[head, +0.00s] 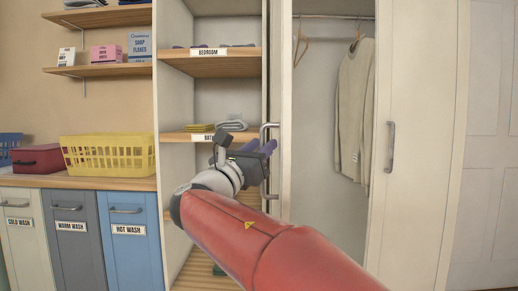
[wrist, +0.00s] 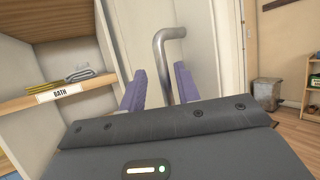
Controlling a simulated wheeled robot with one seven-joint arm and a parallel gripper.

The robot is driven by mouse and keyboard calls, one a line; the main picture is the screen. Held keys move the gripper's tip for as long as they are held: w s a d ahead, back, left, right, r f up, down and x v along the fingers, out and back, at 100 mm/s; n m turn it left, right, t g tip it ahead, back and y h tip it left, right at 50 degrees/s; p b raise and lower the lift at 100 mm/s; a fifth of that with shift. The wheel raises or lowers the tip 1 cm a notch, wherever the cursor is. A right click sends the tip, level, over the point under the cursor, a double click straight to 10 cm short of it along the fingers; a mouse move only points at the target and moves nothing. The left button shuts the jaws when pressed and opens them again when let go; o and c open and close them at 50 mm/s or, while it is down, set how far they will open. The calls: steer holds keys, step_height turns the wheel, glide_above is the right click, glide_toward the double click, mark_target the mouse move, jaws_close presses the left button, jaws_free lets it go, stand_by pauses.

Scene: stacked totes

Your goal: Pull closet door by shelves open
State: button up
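The closet door by the shelves (head: 275,60) stands swung out, seen almost edge-on in the head view, with the closet interior (head: 318,110) showing to its right. Its metal bar handle (head: 264,128) is on the side facing the shelves. The handle also shows in the wrist view (wrist: 162,48), with the pale door face (wrist: 205,50) behind it. My gripper (head: 262,148) is at the handle, partly hiding it. In the wrist view, its purple fingers (wrist: 160,88) stand apart with the bar between them, closer to the right finger. A gap shows on the left side.
Open shelves (head: 208,66) labelled BEDROOM and BATH stand just left of the door. A second closet door (head: 415,120) with its own handle is on the right. A sweater (head: 353,110) hangs inside. The wrist view shows open floor (wrist: 290,130) and a bin (wrist: 266,93).

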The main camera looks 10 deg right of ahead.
steer(key=shift+a+f, duration=0.1)
steer(key=b+v, duration=0.1)
steer(key=v, duration=0.6)
steer(key=shift+s+a, duration=0.2)
steer(key=shift+s, duration=0.05)
steer(key=shift+f, duration=0.1)
